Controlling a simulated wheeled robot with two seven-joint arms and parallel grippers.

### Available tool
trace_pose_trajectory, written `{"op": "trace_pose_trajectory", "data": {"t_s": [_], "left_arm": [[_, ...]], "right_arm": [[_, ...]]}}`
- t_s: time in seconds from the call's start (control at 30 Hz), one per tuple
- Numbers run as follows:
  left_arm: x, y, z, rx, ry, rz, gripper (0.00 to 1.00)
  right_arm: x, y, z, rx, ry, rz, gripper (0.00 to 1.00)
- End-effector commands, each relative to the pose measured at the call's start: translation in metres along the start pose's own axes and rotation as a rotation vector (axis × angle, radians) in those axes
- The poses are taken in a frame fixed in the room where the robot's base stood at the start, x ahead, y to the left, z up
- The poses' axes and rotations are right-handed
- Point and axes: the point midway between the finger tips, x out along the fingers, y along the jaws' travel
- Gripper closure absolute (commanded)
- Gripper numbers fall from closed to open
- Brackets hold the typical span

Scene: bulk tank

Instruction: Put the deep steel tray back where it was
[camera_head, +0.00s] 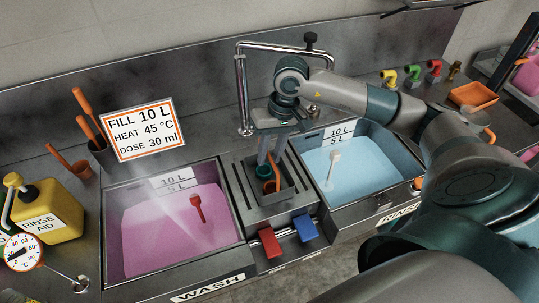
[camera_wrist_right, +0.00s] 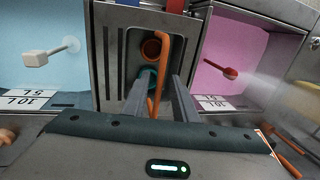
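A deep steel tray (camera_head: 288,195) sits in the grooved steel divider between the two basins. It holds a teal cup (camera_head: 263,171) and an orange piece (camera_head: 271,186) with an orange handle. In the right wrist view the tray's rounded rim (camera_wrist_right: 126,58) surrounds an orange cup (camera_wrist_right: 151,48) and a teal cup (camera_wrist_right: 148,78). My right gripper (camera_head: 269,160) points down over the tray's back part. Its two fingers (camera_wrist_right: 158,82) are spread apart, with the orange handle showing in the gap. Whether the fingers touch the tray is hidden. My left gripper is out of view.
The pink wash basin (camera_head: 150,245) is left of the divider, the blue rinse basin (camera_head: 365,165) right. Red (camera_head: 269,241) and blue (camera_head: 305,228) blocks sit in front. A faucet pipe (camera_head: 241,90) rises behind. A yellow bottle (camera_head: 48,210) stands far left.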

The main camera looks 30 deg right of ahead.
Motion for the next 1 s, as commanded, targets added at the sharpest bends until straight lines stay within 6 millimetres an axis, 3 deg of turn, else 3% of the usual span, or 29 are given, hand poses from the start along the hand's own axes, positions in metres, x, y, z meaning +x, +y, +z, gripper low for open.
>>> {"op": "trace_pose_trajectory", "data": {"t_s": [0.6,0.8,1.0], "left_arm": [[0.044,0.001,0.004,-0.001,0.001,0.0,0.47],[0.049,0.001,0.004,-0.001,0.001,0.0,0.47],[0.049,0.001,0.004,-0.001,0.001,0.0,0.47]], "right_arm": [[-0.089,0.001,-0.001,-0.001,0.005,-0.001,0.74],[-0.108,0.0,0.0,-0.001,0.002,0.0,0.74],[-0.114,0.0,0.0,0.0,0.0,0.0,0.74]]}}
